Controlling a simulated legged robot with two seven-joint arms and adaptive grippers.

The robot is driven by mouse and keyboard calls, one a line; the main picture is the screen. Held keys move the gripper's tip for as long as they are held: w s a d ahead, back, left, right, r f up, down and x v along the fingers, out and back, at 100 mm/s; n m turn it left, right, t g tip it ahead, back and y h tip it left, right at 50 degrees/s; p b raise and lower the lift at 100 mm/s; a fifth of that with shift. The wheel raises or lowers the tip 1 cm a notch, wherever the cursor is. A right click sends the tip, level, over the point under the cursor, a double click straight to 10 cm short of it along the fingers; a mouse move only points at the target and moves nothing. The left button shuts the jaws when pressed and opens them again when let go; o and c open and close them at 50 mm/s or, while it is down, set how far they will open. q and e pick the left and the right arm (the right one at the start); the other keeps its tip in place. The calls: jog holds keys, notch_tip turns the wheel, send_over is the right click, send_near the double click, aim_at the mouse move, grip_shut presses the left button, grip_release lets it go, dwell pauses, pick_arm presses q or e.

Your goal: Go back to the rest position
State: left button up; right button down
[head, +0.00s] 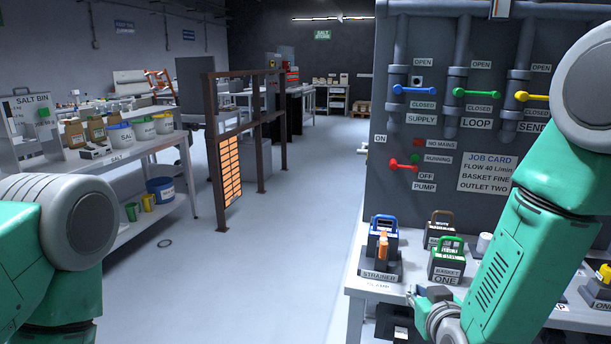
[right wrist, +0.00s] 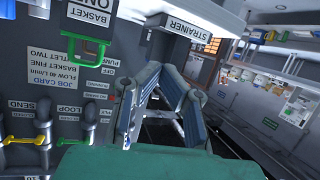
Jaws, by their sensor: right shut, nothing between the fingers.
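My right gripper (head: 424,298) is at the front edge of the bench on the right in the head view, low beside the basket one holder. It is shut and empty. In the right wrist view its fingers (right wrist: 161,72) come together near the middle, with the picture upside down. My right arm comes down from the upper right. My left arm shows only as a green and grey link at the lower left; its gripper is out of the picture.
The bench (head: 400,290) carries a strainer (head: 381,250) with a blue handle and a green-handled basket (head: 446,262). Behind stands a grey panel (head: 425,190) with coloured valve handles. A salt bench (head: 150,150) is at left. The floor (head: 280,260) between is clear.

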jog(key=s+d+f+g, duration=0.3)
jog(key=s+f+g, duration=0.3)
jog(key=s+f, duration=0.85)
jog(key=s+d+f+g, duration=0.1)
jog(key=s+f+g, duration=0.2)
jog(key=s, duration=0.7)
jog(key=s+d+f+g, duration=0.2)
jog(key=s+f+g, duration=0.2)
jog(key=s, duration=0.7)
jog(key=shift+s+f, duration=0.15)
jog(key=shift+f, duration=0.35)
